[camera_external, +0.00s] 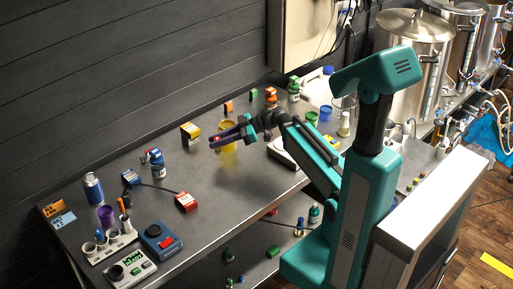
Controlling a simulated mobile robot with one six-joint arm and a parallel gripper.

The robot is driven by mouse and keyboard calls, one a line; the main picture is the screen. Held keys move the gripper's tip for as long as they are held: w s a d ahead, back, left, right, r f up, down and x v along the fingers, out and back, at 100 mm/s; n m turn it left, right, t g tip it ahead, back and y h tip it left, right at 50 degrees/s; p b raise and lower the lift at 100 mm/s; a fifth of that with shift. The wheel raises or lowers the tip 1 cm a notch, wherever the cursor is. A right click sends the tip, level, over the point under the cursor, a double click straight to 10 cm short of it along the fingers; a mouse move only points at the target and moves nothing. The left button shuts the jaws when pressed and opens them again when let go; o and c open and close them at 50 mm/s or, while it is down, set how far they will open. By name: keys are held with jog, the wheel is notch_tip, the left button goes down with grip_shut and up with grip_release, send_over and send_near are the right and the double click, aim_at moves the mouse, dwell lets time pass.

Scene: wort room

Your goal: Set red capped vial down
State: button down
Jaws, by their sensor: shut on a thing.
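My gripper (215,142) is above the grey bench, reaching left from my arm, its dark fingers close together. A small red spot at the fingertips looks like the cap of the red capped vial (216,138), which my gripper is shut on. The rest of the vial is hidden or too small to make out. A yellow cup (229,148) shows just behind and below the fingers; I cannot tell the gap between them.
A yellow box (190,134) stands to the left of my gripper. A red device (186,202) and a blue device (158,240) are nearer the front left. A white rack (108,246) holds tubes. Steel kettles (412,62) stand at right. The bench middle, below my gripper, is clear.

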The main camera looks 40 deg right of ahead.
aim_at(217, 138)
notch_tip(217, 138, up, 9)
jog(key=shift+r, duration=0.1)
jog(key=shift+w+f+b, duration=0.15)
jog(key=shift+f+b, duration=0.25)
jog(key=shift+b, duration=0.3)
jog(key=w+b, duration=0.1)
jog(key=b, duration=0.2)
jog(key=shift+f+b, duration=0.3)
jog(key=shift+f, duration=0.1)
jog(key=w+b, duration=0.1)
jog(key=b, duration=0.2)
jog(key=w+m+t+h+b, duration=0.1)
jog(key=b, duration=0.3)
jog(key=shift+f, duration=0.25)
jog(key=shift+w+m+t+h+b, duration=0.15)
jog(key=shift+m+t+h+b, duration=0.2)
jog(key=shift+b, duration=0.7)
jog(key=b, duration=0.3)
jog(key=w+m+t+b, duration=0.1)
jog(key=b, duration=0.3)
jog(key=shift+a+r+h, duration=0.15)
jog(key=shift+a+h, duration=0.05)
jog(key=shift+h, duration=0.15)
jog(key=b, duration=0.3)
jog(key=shift+a+r+m+h, duration=0.1)
jog(key=shift+r+m+h, duration=0.1)
jog(key=shift+m+h, duration=0.15)
jog(key=shift+s+r+t+b, duration=0.1)
jog(key=shift+r+t+b, duration=0.15)
jog(key=shift+b, duration=0.75)
